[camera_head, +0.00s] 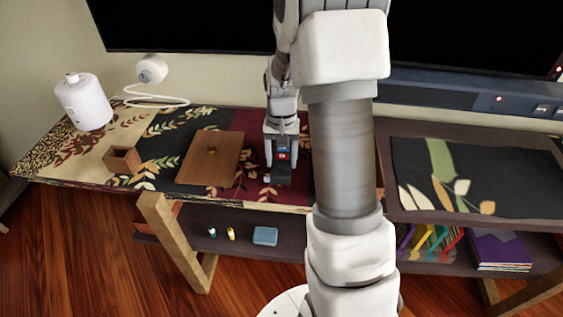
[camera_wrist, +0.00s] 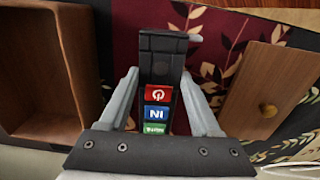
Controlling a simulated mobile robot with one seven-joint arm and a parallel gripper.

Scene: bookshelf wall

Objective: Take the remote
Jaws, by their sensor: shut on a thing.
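The remote (camera_wrist: 159,62) is dark, with red, blue and green labelled buttons. In the wrist view it stands out between the two fingers of my gripper (camera_wrist: 160,102), which is shut on it. In the head view the remote (camera_head: 281,171) shows below my gripper (camera_head: 281,145), over the dark red part of the patterned cloth on the table. My arm stands in front and hides part of the table. I cannot tell whether the remote touches the cloth.
A small wooden box (camera_head: 122,160) and a white cylinder (camera_head: 84,101) stand farther left. An open wooden compartment (camera_wrist: 30,75) is at the left in the wrist view. A television (camera_head: 180,25) is behind.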

